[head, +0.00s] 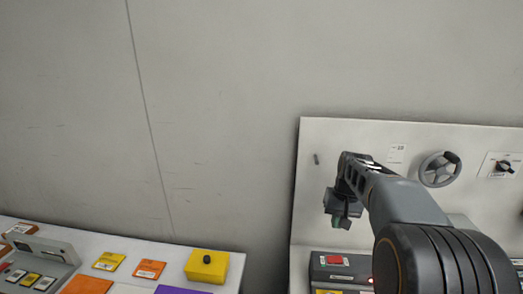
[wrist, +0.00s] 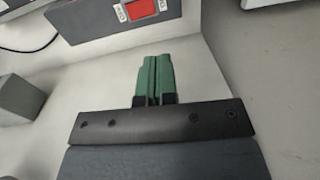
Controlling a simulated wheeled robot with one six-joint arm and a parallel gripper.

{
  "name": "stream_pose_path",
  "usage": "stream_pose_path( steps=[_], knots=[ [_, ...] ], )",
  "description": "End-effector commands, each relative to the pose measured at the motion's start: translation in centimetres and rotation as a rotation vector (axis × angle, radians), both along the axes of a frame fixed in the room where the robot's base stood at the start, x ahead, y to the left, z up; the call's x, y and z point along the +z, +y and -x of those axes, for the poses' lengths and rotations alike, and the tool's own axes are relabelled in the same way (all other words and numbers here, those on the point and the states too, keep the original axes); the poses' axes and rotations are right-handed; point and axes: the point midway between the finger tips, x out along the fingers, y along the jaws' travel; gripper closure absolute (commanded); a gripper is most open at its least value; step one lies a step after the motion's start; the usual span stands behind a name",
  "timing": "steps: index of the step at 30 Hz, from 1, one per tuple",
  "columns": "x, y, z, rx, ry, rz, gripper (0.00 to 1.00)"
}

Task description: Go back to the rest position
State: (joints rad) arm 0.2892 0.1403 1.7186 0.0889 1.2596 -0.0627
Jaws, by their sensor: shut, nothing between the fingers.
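My gripper (head: 343,221) hangs at the end of my arm in front of the white upright panel (head: 316,215) in the head view. In the wrist view my gripper (wrist: 153,66) shows two green fingers pressed together with nothing between them. It is above a pale work surface and touches nothing that I can see.
A dark box with a red button (head: 334,260) is below my gripper; its red button also shows in the wrist view (wrist: 141,9). The panel carries a grey handwheel (head: 437,172) and a black knob (head: 504,167). A left table holds a yellow box (head: 207,266) and several coloured cards.

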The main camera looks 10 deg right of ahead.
Motion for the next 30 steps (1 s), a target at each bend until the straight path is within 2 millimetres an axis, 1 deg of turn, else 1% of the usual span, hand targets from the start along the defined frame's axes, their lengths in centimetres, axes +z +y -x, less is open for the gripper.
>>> stream_pose_path(
  steps=[1,2,4,12,15,18,22,26,30],
  knots=[
    [-1.2,0.1,0.7,-0.008,0.01,0.003,1.0],
    [-1.6,0.3,1.3,-0.011,0.004,0.01,1.0],
    [-2.0,1.2,3.0,-0.005,-0.023,0.032,1.0],
    [-2.5,6.5,11.0,0.09,-0.192,0.107,1.0],
    [-2.7,8.0,13.4,0.133,-0.247,0.12,1.0],
    [-2.7,9.0,15.1,0.17,-0.292,0.127,1.0],
    [-2.0,9.9,16.2,0.202,-0.336,0.129,1.0],
    [-1.2,10.3,16.3,0.219,-0.372,0.13,1.0],
    [-1.1,10.5,16.3,0.226,-0.374,0.128,1.0]
  ],
)
